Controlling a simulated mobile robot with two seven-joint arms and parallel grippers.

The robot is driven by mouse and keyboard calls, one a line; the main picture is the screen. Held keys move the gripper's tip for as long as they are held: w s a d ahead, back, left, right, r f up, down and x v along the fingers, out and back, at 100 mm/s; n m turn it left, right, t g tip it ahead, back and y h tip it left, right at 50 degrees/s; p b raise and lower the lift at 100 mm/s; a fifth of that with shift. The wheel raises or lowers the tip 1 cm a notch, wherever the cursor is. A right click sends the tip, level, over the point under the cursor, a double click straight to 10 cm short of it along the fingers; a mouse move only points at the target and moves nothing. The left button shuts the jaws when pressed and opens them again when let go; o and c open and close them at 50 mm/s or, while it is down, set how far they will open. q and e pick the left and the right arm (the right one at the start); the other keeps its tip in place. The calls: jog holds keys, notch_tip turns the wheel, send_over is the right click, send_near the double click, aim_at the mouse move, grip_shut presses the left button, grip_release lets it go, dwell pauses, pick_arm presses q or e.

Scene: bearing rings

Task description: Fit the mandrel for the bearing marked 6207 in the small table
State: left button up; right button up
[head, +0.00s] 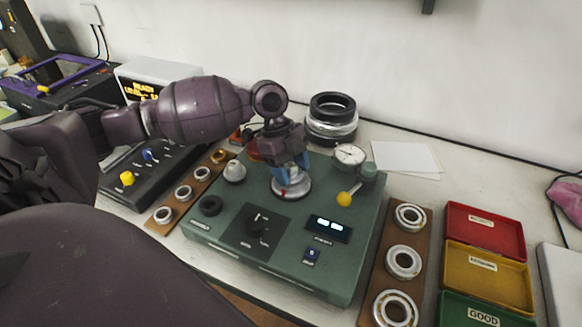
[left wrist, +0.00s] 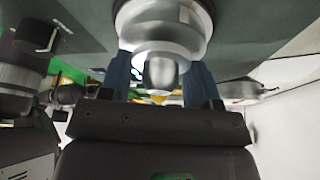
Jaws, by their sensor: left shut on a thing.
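My left gripper (head: 290,174) points down over the small table (head: 291,188), a round silver disc on the green device (head: 350,264). In the left wrist view its blue fingers (left wrist: 162,76) are shut on a silver mandrel (left wrist: 160,72), one finger on each side. The small table (left wrist: 163,18) shows right beyond it as a pale round body. The mandrel is low at the disc; I cannot tell whether it is fully seated. Three bearings (head: 403,262) lie on the right wooden board; their markings are not readable. My right gripper is not in view.
A left wooden board (head: 153,226) holds several small rings. Red (head: 484,231), yellow (head: 487,279) and green bins are at the right.

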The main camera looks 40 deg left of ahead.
pick_arm(q)
jog(key=shift+f, duration=0.1)
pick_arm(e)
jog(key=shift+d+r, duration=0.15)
pick_arm(q)
jog(key=o, duration=1.2)
jog(key=shift+f, duration=0.1)
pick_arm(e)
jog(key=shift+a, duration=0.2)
pick_arm(q)
jog(key=p+v, duration=0.1)
jog(key=v, duration=0.9)
jog(key=shift+a+r+p, duration=0.2)
jog(key=shift+r+p, duration=0.15)
jog(key=shift+p, duration=0.05)
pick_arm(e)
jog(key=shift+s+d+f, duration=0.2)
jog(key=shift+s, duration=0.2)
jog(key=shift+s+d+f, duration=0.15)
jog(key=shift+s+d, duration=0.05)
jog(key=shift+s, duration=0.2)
